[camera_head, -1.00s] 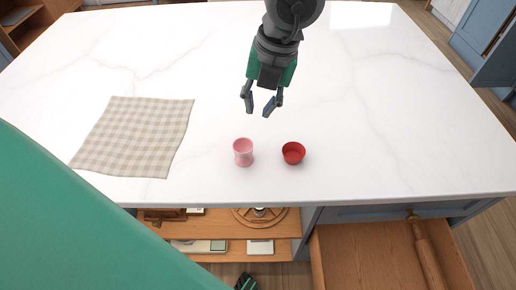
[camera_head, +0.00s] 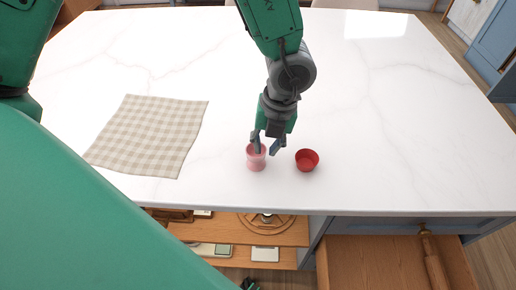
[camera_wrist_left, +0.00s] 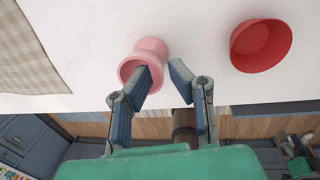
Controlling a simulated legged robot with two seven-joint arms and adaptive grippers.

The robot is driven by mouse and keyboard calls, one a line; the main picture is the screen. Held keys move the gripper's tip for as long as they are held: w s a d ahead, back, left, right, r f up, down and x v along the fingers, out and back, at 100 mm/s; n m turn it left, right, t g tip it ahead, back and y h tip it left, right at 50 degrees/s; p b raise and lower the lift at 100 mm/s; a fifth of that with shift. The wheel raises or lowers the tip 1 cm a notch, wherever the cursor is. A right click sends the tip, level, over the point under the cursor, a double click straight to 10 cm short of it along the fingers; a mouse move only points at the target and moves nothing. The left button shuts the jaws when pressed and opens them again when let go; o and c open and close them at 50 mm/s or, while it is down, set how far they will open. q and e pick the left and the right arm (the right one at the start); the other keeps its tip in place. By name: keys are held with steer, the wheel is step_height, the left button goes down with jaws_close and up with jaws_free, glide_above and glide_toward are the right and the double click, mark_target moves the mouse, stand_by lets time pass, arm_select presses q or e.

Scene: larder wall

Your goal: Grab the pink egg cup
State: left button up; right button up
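A small red bowl (camera_head: 307,160) stands close to the right of the cup and also shows in the left wrist view (camera_wrist_left: 260,46). A checked cloth (camera_head: 150,136) lies to the left. An open drawer with a rolling pin (camera_head: 434,262) is below the counter (camera_head: 400,110), whose right side is clear.

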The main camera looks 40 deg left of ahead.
arm_select(q)
steer(key=shift+a+f, duration=0.25)
steer(key=shift+f, duration=0.2)
steer(key=shift+a+f, duration=0.2)
steer(key=shift+f, duration=0.25)
steer(key=shift+d+r, duration=0.1)
steer(key=shift+d, duration=0.4)
jaws_close()
steer(key=shift+a, duration=0.1)
